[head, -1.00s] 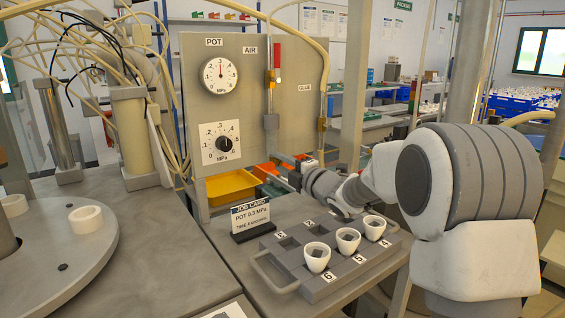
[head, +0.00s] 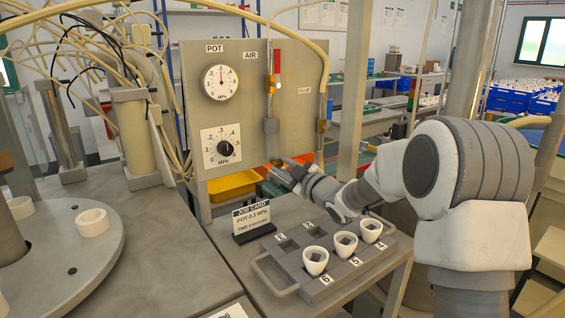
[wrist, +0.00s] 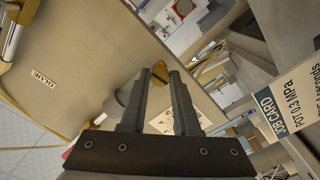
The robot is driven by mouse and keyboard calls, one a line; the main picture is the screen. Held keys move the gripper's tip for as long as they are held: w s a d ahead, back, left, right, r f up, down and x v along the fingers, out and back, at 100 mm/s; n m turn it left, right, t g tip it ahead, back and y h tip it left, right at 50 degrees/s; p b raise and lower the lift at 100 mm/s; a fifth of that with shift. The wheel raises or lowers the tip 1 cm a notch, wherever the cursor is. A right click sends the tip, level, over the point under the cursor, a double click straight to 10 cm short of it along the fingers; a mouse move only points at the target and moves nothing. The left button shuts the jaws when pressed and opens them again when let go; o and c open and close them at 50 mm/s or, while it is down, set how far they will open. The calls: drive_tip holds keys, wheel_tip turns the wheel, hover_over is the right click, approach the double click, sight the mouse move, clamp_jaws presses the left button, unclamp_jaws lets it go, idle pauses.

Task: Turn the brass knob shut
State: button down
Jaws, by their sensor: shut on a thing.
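The grey panel (head: 240,110) carries a POT gauge (head: 221,82), a lower dial with a black knob (head: 225,148), and a vertical AIR line ending in a grey cylinder (head: 271,126). My gripper (head: 274,169) is at the lower end of this line, in front of the panel. The brass knob is mostly hidden there, so its turn cannot be read. In the wrist view my gripper's fingers (wrist: 161,75) are close together, with a narrow gap, beside the grey cylinder (wrist: 115,105). The gripper is shut on what appears to be the brass knob.
A grey rack (head: 325,283) with several white cups stands below my arm. A job card (head: 252,218) reading POT 0.3 MPa stands left of it. A yellow bin (head: 232,184) is under the panel. A round table (head: 100,255) is at left.

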drive_tip(key=shift+m, duration=0.7)
drive_tip(key=shift+p, duration=0.35)
drive_tip(key=c, duration=0.7)
unclamp_jaws()
drive_tip(key=shift+o, duration=0.2)
drive_tip(key=p+v, duration=0.2)
drive_tip(key=v, duration=1.5)
drive_tip(key=shift+s+d, duration=0.2)
